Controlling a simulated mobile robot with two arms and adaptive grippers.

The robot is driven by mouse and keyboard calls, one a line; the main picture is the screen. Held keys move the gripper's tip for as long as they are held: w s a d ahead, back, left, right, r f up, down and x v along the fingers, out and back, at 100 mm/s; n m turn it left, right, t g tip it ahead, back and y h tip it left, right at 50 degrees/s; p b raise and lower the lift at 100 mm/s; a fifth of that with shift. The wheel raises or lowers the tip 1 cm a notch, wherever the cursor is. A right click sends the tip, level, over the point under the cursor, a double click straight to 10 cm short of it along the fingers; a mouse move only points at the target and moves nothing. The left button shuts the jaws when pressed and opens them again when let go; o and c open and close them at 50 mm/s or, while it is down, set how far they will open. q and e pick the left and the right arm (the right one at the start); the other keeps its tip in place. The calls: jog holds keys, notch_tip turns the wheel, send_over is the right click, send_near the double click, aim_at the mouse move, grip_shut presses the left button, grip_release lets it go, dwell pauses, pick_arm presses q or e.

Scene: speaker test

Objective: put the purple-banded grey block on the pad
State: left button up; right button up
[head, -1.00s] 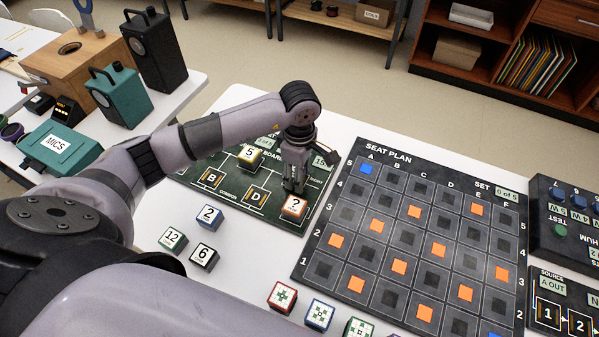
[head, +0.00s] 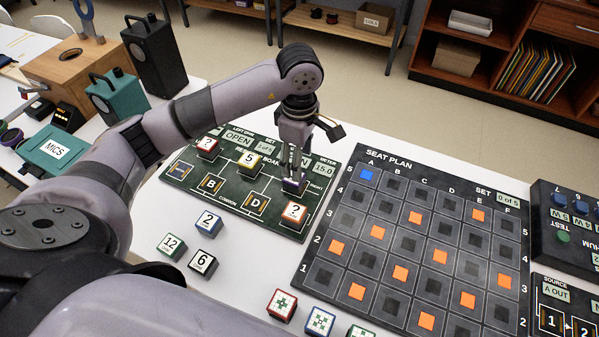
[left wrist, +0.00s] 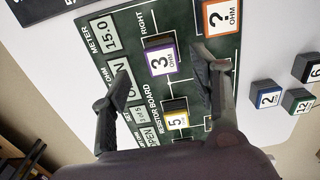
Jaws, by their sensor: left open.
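The purple-banded grey block, marked 3 OHM (left wrist: 160,59), sits flat on the green resistor board (left wrist: 195,100) beside the RIGHT label in the left wrist view. In the head view the block (head: 294,187) shows partly, under my left gripper (head: 302,158). My left gripper is open. In the left wrist view its fingers stand apart on either side of the block, with gaps to it (left wrist: 166,75). Any pad under the block is hidden. My right gripper is not in view.
A yellow-banded 5 block (head: 250,161), a red-banded ? block (head: 208,147) and an orange ? block (head: 294,214) sit on the same board. Loose blocks, including a blue 2 (head: 208,219), lie in front. The seat plan board (head: 330,265) is close on the right.

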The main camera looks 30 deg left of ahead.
pick_arm(q)
jog(key=shift+r, duration=2)
jog(key=shift+r, duration=0.1)
